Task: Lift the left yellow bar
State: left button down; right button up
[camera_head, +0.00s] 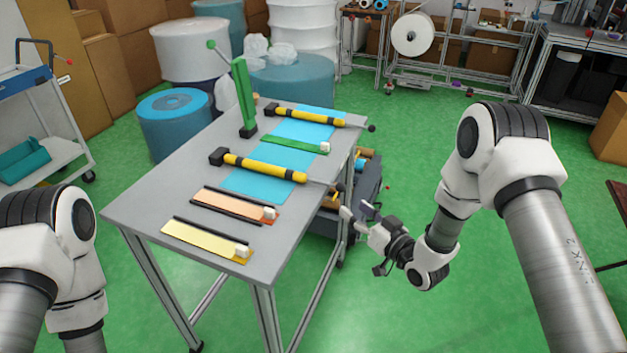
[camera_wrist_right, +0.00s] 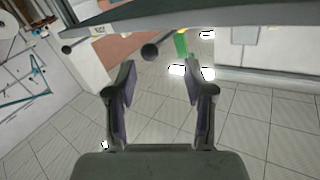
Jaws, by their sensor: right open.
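Two yellow bars with black bands lie across the grey table (camera_head: 160,195). The nearer one (camera_head: 262,168), further left in the head view, has a black block at its left end and a thin rod at its right end, past the table edge. The farther one (camera_head: 310,116) ends in a dark ball. My right gripper (camera_head: 356,212) is open and empty, beyond the table's right edge, apart from and below the nearer bar's rod end. In the right wrist view its open fingers (camera_wrist_right: 158,82) have nothing between them. My left gripper is out of view.
A green upright lever (camera_head: 243,92) stands at the table's back left. Blue sheets (camera_head: 255,177), a green strip (camera_head: 295,145) and orange and yellow panels (camera_head: 205,238) lie on the table. A dark bin (camera_head: 365,190) stands beside it.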

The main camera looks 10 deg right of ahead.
aim_at(344, 189)
jog(key=w, duration=0.1)
jog(key=w+r, duration=0.1)
jog(key=w, duration=0.1)
jog(key=shift+d+r+t+b, duration=0.2)
jog(key=shift+t+b, duration=0.1)
jog(key=shift+t, duration=0.1)
jog(key=x, duration=0.6)
jog(key=shift+w+d+f+p, duration=0.1)
jog(key=shift+d+f+p, duration=0.05)
jog(key=shift+f+p, duration=0.2)
jog(key=shift+w, duration=0.2)
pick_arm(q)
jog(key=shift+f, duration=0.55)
pick_arm(e)
jog(key=shift+r, duration=0.1)
